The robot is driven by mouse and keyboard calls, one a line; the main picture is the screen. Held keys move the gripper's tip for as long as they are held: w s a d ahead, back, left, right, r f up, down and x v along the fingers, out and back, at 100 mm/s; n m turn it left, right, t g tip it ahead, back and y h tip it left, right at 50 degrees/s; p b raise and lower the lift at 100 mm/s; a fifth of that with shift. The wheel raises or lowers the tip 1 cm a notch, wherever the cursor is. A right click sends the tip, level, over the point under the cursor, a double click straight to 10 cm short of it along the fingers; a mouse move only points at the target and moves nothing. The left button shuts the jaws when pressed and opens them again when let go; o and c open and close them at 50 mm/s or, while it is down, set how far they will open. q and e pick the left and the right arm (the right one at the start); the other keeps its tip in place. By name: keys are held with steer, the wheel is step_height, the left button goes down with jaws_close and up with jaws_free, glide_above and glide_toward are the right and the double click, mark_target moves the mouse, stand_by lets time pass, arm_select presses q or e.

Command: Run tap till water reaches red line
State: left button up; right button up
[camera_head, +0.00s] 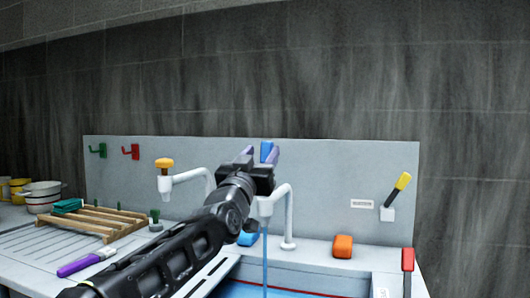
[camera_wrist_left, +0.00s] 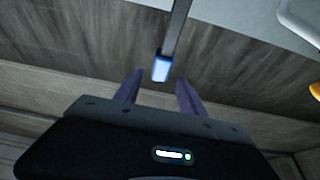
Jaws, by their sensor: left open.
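A white tap (camera_head: 289,215) runs, and a thin blue stream of water (camera_head: 265,262) falls from its spout into the sink (camera_head: 310,278). A red line (camera_head: 285,290) shows low in the sink at the bottom edge of the head view, with blue beside it; the exact water level is cut off. My left gripper (camera_head: 262,162) is open above the tap, near a blue-ended handle (camera_head: 266,150). In the left wrist view the blue end (camera_wrist_left: 161,68) sits just beyond the gap between the purple fingertips (camera_wrist_left: 159,82), not gripped. My right gripper is out of view.
A second tap with an orange knob (camera_head: 164,163) stands left. A wooden rack (camera_head: 92,220), purple-handled brush (camera_head: 80,266) and white pot (camera_head: 42,193) are on the left counter. An orange block (camera_head: 343,246), yellow lever (camera_head: 402,182) and red-topped post (camera_head: 407,262) are right.

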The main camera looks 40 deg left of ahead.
arm_select(q)
steer(key=v, duration=0.3)
steer(key=shift+s+d+f, duration=0.1)
steer(key=shift+s+f, duration=0.05)
steer(key=shift+s, duration=0.15)
steer(key=shift+c, duration=0.4)
